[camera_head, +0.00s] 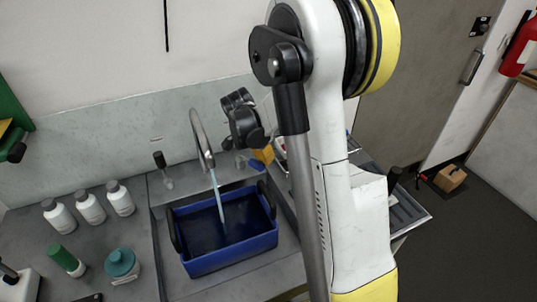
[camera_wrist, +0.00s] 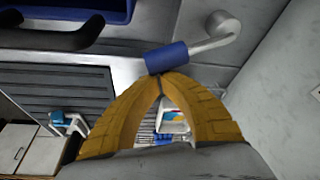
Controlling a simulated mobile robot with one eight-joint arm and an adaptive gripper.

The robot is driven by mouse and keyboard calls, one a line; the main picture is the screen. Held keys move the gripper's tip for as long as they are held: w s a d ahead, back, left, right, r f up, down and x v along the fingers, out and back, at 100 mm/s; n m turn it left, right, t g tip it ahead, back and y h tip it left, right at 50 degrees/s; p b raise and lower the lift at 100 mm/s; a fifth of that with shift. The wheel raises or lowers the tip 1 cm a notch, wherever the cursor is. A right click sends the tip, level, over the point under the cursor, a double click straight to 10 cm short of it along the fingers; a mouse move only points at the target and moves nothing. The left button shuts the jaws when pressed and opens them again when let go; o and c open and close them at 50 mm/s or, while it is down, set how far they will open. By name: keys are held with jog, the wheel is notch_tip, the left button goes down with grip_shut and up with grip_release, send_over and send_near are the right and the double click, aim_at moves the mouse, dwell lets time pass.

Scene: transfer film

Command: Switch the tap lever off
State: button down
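The curved metal tap (camera_head: 203,140) runs a stream of water into a blue basin (camera_head: 230,257) in the sink. The tap lever, a blue cylinder on a bent metal stem, is at the top centre of the wrist view (camera_wrist: 166,57). In the head view the blue lever (camera_head: 256,164) shows small, right of the tap. My yellow gripper (camera_wrist: 161,82) has its fingertips together, right at the blue handle's lower edge; I cannot tell whether they touch it. Nothing is seen between the tips. In the head view my gripper (camera_head: 264,155) is partly hidden by my arm.
A second lever with a dark handle (camera_head: 159,159) stands left of the tap. Several white bottles (camera_head: 90,208), a green-capped bottle (camera_head: 67,262) and a teal-lidded jar (camera_head: 122,266) stand on the left counter. The wall is close behind the tap.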

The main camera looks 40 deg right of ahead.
aim_at(258, 165)
jog(key=shift+s+a+m+g, duration=0.25)
jog(key=shift+a+m+g, duration=0.05)
jog(key=shift+a+m, duration=0.75)
jog(key=shift+s+a, duration=0.1)
jog(key=shift+a, duration=0.55)
jog(key=shift+d+r, duration=0.1)
jog(key=shift+d, duration=0.3)
notch_tip(258, 165, up, 9)
jog(key=p, duration=0.2)
jog(key=shift+s+p, duration=0.1)
jog(key=shift+p, duration=0.3)
jog(key=shift+a+r, duration=0.2)
jog(key=shift+r, duration=0.3)
